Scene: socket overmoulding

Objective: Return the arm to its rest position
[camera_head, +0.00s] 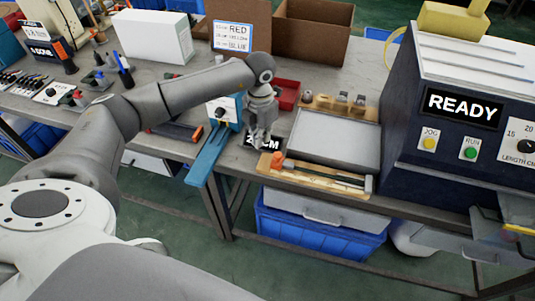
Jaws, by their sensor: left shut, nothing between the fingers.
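My left arm reaches in from the left, across the grey workbench (300,79). My left gripper (262,142) points down over the front part of the bench, its fingers close together with nothing held between them. It hangs just above or at a dark label reading "CM", which it partly covers; I cannot tell whether it touches. A wooden block with an orange part (278,159) lies just right of the fingertips. My right gripper does not show.
A dark machine (400,140) with a READY display stands at the right. A grey tray (335,150) lies left of it. A blue fixture (208,152) stands left of my gripper. Cardboard boxes (312,28) and a white box (150,38) stand behind. A blue crate (310,228) sits below.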

